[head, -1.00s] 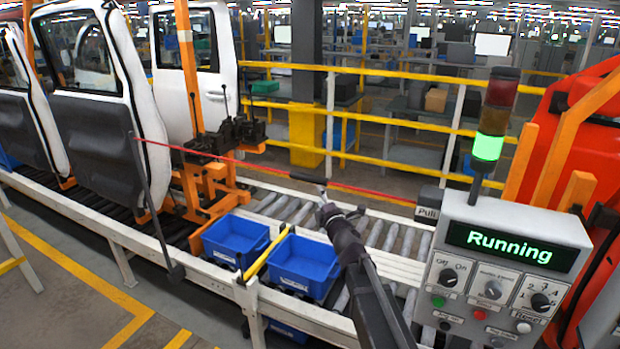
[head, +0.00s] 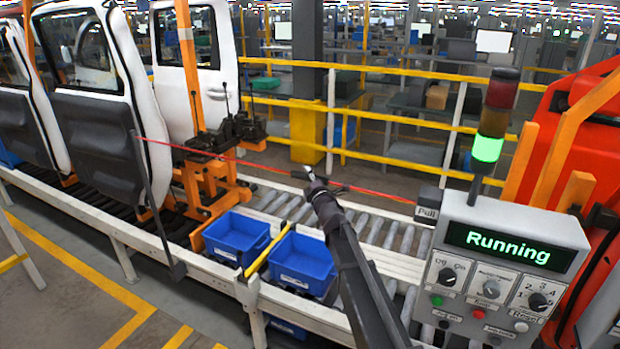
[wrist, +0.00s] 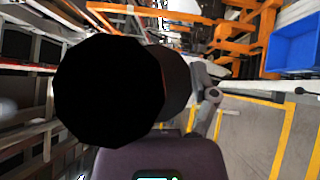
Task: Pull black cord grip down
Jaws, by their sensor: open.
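The black cord grip (head: 298,174) hangs on the red cord over the roller line in the head view. My gripper (head: 311,178) is at the grip and hides most of it. My gripper is open; whether its fingers touch the grip cannot be told. In the wrist view a large black cylinder, which looks like the grip (wrist: 110,92), fills the left middle very close to the camera. The red cord (head: 250,162) runs from near the door to a box marked "Pull" (head: 428,203).
A control panel (head: 503,268) reading "Running" stands at the right, below a stack light lit green (head: 487,148). Two blue bins (head: 299,268) (head: 235,243) sit on the line's near edge. White car doors (head: 98,130) hang at the left. Yellow rails (head: 400,112) run behind.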

